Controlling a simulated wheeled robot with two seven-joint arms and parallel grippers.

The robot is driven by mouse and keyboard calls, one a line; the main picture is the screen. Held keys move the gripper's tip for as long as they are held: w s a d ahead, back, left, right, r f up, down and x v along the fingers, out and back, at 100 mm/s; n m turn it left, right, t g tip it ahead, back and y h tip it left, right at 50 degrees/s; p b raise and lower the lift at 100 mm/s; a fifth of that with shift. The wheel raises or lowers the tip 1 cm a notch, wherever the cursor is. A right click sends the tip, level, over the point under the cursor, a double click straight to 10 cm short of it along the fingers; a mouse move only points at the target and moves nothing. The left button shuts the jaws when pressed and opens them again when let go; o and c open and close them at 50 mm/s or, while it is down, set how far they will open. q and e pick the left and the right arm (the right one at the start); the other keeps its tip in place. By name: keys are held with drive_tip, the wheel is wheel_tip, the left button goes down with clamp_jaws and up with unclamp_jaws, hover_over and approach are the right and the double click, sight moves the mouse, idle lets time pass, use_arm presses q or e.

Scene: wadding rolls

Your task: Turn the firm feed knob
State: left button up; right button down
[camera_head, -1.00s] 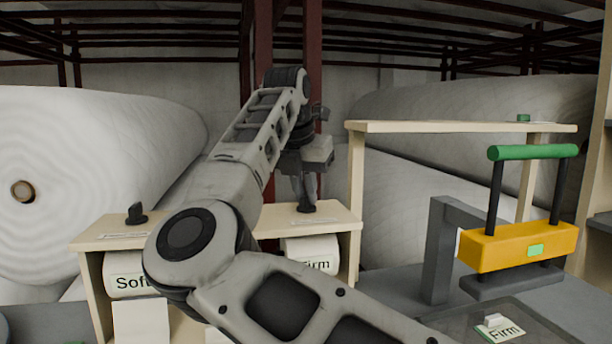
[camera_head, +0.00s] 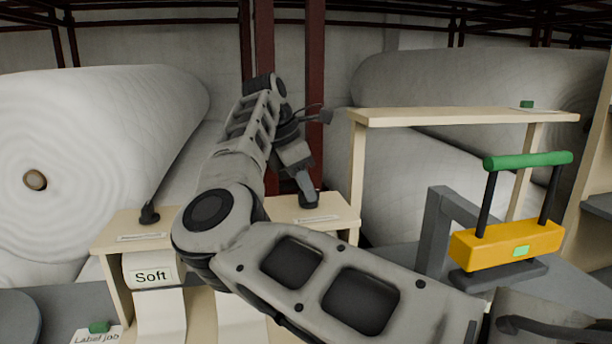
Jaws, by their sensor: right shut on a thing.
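The firm feed knob (camera_head: 309,201) is a small black knob on top of the right half of the wooden dispenser (camera_head: 330,211). My right gripper (camera_head: 306,189) comes down on it, tilted, and is shut on it. My right arm crosses the view from the lower right and hides the Firm label and much of the dispenser's front. A second black knob (camera_head: 149,213) stands on the left half, above the roll labelled Soft (camera_head: 153,275). My left gripper is not in view.
A yellow press (camera_head: 505,246) with a green handle stands at the right. A wooden shelf frame (camera_head: 460,116) rises behind it. A card with a green block (camera_head: 98,328) lies at the lower left. Large white wadding rolls (camera_head: 100,150) fill the back.

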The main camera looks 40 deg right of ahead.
drive_tip(key=shift+r+m+p, duration=0.15)
drive_tip(key=shift+m+p, duration=0.2)
drive_tip(key=shift+m, duration=0.35)
drive_tip(key=shift+d, duration=0.1)
drive_tip(key=c, duration=1.5)
unclamp_jaws()
drive_tip(key=shift+o, duration=0.2)
